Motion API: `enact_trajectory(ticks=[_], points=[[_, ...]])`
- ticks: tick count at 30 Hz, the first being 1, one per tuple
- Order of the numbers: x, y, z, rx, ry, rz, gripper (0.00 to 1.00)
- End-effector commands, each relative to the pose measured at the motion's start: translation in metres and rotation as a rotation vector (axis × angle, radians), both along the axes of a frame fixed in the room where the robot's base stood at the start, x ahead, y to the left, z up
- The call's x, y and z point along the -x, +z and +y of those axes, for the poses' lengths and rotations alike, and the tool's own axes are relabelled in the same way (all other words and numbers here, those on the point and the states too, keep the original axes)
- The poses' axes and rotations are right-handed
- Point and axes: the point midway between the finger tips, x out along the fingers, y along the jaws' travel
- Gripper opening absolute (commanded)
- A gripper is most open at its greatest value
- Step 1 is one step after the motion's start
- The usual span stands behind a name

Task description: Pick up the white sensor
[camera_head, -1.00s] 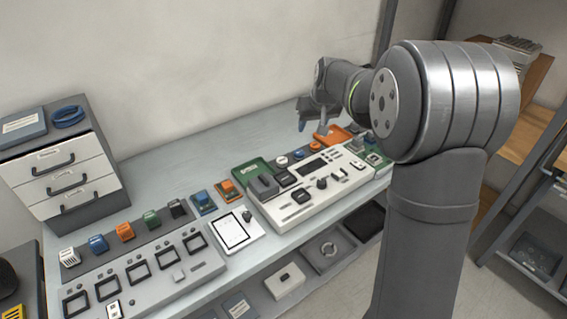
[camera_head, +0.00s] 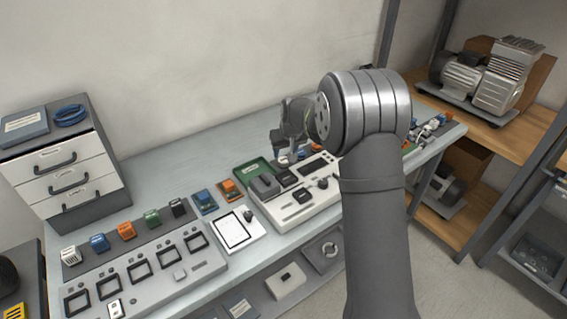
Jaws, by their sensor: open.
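A white sensor (camera_head: 71,256) with a ribbed face sits at the left end of the row of coloured sensors, behind the grey panel with square sockets. A blue sensor (camera_head: 99,243) stands right beside it. My gripper (camera_head: 282,153) is over the bench near the green tray, well to the right of the white sensor. Its fingers are small and partly blurred against the bench, apart and with nothing seen between them. My own arm hides part of the bench's right side.
The socket panel (camera_head: 180,275) lies along the bench front. Orange (camera_head: 126,231), green (camera_head: 152,218) and black sensors continue the row. A white control unit (camera_head: 298,202) and a green tray (camera_head: 252,170) stand mid-bench. Drawers (camera_head: 62,168) stand at the left. The back of the bench is clear.

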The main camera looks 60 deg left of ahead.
Motion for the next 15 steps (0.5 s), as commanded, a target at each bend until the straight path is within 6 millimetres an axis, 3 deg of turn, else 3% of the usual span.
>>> enact_trajectory(ticks=[15], points=[[-0.007, -0.05, 0.018, 0.0, 0.0, 0.0, 0.46]])
